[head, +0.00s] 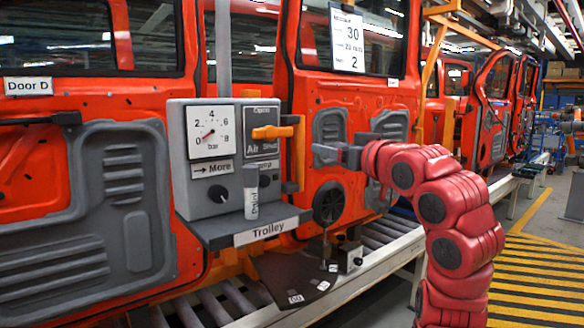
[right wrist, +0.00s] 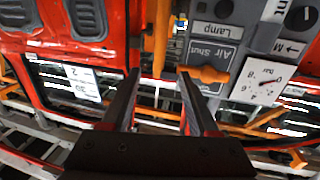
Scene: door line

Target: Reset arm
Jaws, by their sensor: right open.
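My right arm (head: 440,195), red with dark joint caps, comes in from the lower right in the head view and bends left at the top. Its grey gripper (head: 325,155) points left, in front of an orange door and to the right of the grey control panel (head: 180,150). In the right wrist view the gripper (right wrist: 158,75) has two dark fingers spread apart with nothing between them. The orange handle (head: 272,132) on the panel stands left of the gripper, apart from it; it also shows in the right wrist view (right wrist: 208,74). My left gripper is not in view.
Orange doors stand behind along a roller conveyor (head: 340,285). Striped floor (head: 540,270) lies at the right.

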